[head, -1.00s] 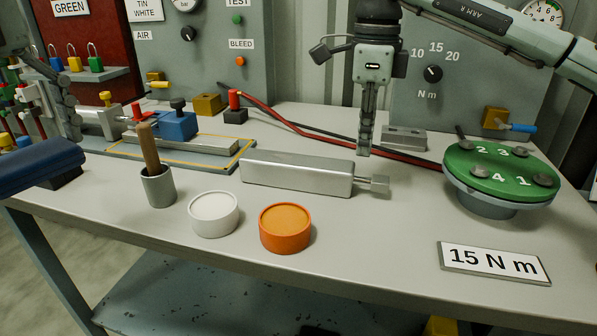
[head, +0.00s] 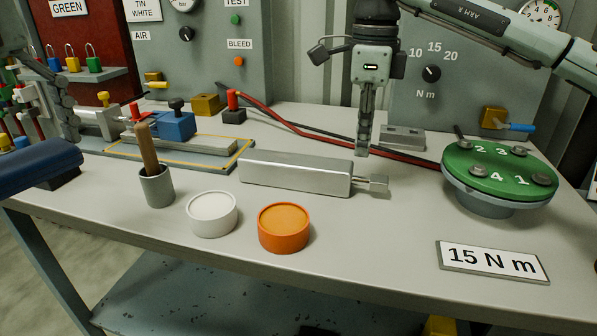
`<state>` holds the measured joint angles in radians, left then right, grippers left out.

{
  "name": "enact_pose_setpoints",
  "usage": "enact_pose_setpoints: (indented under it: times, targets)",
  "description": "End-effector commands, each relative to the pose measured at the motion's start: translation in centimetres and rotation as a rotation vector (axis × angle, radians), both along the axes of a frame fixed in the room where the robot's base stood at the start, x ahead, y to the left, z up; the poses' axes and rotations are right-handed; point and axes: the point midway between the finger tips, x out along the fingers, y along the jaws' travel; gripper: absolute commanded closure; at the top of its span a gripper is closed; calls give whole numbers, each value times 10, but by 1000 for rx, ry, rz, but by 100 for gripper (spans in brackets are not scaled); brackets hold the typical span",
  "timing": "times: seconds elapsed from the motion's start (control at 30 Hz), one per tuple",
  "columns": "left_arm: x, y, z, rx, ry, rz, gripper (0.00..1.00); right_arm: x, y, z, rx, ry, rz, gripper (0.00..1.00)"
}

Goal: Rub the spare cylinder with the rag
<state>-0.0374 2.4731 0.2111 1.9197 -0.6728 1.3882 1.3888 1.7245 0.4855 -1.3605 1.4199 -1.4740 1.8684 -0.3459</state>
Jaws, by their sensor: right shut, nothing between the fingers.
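The spare cylinder appears to be the silver block with a short rod end (head: 295,174), lying in the middle of the bench. My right gripper (head: 362,150) points down just behind its right end, shut and empty. From this view I cannot tell whether the fingertips touch anything. My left gripper (head: 68,125) shows only partly at the left edge, beside the fixture; its finger state is unclear. I cannot make out a rag in this view.
A grey cup with a wooden handle (head: 157,187), a white tin (head: 212,214) and an orange tin (head: 283,228) stand in front. A green numbered turntable (head: 500,175) and a "15 Nm" plate (head: 491,262) are right. Red and black hoses (head: 300,131) run behind.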

Motion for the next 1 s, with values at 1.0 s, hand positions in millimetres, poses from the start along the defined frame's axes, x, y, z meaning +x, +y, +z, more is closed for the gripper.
enact_pose_setpoints:
  times: [1.0]
  targets:
    - [0, 0, 9, 0, 0, 0, 38, 0, 0, 8, 1, 0, 0, 100]
